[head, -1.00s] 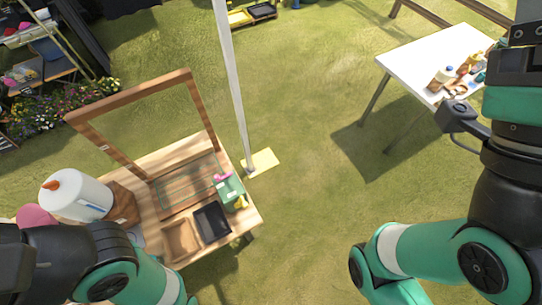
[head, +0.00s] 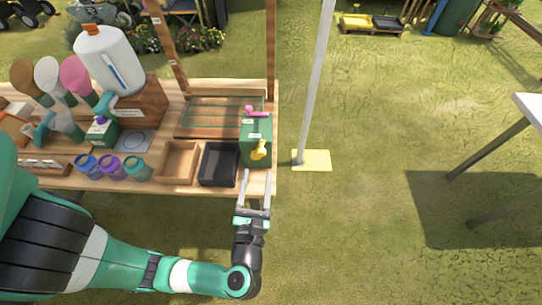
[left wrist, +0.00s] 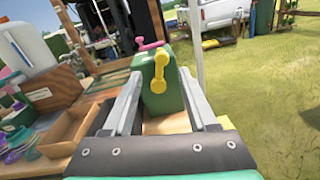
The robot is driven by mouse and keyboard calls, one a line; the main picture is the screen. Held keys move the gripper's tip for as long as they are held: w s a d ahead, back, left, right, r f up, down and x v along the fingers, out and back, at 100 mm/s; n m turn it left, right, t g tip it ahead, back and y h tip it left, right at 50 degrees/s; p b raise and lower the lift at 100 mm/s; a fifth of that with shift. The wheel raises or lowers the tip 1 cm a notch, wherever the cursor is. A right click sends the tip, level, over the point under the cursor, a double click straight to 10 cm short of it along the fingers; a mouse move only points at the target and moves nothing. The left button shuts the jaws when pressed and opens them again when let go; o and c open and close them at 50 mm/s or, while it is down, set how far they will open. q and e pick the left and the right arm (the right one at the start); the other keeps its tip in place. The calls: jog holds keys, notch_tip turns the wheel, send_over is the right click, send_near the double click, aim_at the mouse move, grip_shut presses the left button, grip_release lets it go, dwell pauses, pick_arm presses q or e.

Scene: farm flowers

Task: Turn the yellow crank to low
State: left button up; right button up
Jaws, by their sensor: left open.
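The yellow crank (head: 259,150) is on the front face of a green box (head: 254,128) at the table's right end. A pink crank (head: 252,111) is on top of the box. In the left wrist view the yellow crank (left wrist: 160,71) hangs on the green box (left wrist: 153,100), with a knob at its upper end and one at its lower end. My right gripper is not in view.
A black tray (head: 218,164) and a brown wooden tray (head: 177,162) sit left of the box. Several jars (head: 111,166) and a large white bottle (head: 113,59) stand farther left. A grey pole (head: 316,80) stands right of the table, with open grass beyond.

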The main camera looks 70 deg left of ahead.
aim_at(262, 148)
pick_arm(q)
jog(key=shift+w, duration=0.1)
jog(key=x, duration=1.1)
jog(key=shift+w+a+b, duration=0.1)
jog(key=shift+a+b, duration=0.1)
jog(key=shift+b, duration=0.15)
grip_shut()
dwell(0.9)
